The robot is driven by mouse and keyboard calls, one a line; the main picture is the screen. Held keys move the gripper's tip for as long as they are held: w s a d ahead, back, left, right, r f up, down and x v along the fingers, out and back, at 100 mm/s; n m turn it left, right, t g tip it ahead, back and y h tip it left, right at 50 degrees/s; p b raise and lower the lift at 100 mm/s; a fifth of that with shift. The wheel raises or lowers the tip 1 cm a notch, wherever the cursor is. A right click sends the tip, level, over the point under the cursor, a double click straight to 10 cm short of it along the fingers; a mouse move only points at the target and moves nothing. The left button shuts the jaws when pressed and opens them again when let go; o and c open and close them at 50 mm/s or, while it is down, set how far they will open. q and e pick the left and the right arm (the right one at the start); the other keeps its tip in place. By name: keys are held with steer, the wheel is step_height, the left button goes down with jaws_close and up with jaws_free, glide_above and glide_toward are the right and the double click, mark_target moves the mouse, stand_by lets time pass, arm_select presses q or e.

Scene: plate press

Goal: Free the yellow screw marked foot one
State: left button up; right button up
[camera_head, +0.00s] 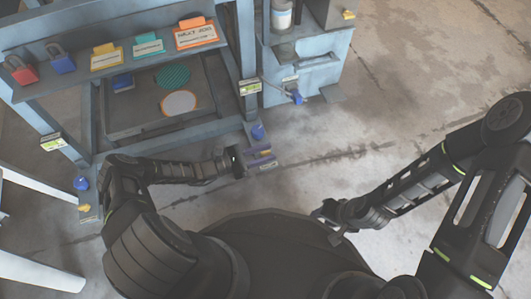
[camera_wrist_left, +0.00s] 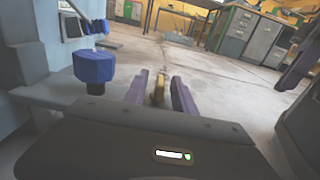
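A small yellow screw (camera_wrist_left: 158,90) stands between the two purple fingers of my left gripper (camera_wrist_left: 160,98) in the left wrist view. A narrow gap seems to show on each side of it, so the fingers look open around it. In the head view my left gripper (camera_head: 262,158) is low at the right front foot of the blue press frame (camera_head: 225,130). Another yellow screw (camera_head: 86,208) is at the left front foot. I cannot read any foot marking. My right gripper (camera_head: 335,228) is over the floor at the right, apart from the press; its finger opening is unclear.
A blue knob (camera_head: 257,131) is just behind my left gripper and shows close at the left in the wrist view (camera_wrist_left: 95,68). The press shelf holds a red padlock (camera_head: 22,70), a blue padlock (camera_head: 61,58) and several tags. Open floor (camera_head: 400,120) lies to the right.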

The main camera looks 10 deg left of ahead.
arm_select(q)
steer(key=shift+c, duration=0.2)
jaws_close()
stand_by(0.5)
